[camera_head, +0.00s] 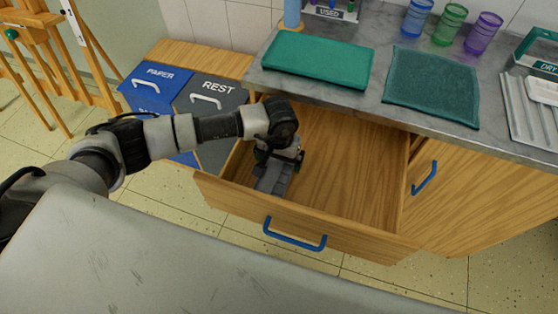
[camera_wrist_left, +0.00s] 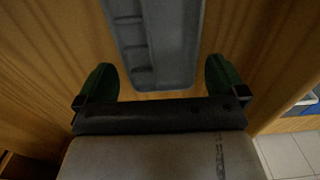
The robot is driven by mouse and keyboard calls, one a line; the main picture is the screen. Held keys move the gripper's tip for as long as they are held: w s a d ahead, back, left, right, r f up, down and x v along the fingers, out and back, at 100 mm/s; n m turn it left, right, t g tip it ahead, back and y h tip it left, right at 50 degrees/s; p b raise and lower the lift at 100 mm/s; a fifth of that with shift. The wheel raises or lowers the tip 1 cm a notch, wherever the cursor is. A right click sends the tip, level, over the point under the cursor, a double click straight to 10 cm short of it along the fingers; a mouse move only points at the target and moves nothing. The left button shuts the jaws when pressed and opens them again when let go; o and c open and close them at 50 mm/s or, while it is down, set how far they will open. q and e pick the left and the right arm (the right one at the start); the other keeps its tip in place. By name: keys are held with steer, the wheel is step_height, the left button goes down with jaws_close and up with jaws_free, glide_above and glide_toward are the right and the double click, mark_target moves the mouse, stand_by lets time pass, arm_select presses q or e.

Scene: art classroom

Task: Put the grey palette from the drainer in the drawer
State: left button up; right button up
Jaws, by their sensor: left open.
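The grey palette (camera_head: 271,182) lies in the left part of the open wooden drawer (camera_head: 350,175), under my left gripper (camera_head: 283,157). In the left wrist view the palette (camera_wrist_left: 158,38), with a row of wells, shows just beyond and between the two green fingertips. My left gripper (camera_wrist_left: 162,82) is open there, with a gap between each finger and the palette. The gripper hides part of the palette in the head view. The drainer (camera_head: 517,106) is a pale ribbed rack on the counter at the far right. My right gripper is not in view.
Blue (camera_head: 155,85) and grey bins (camera_head: 211,103) stand left of the drawer. The drawer's right half is empty.

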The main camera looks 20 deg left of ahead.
mark_target(279, 167)
arm_select(q)
step_height(279, 167, up, 10)
steer(key=shift+r, duration=0.15)
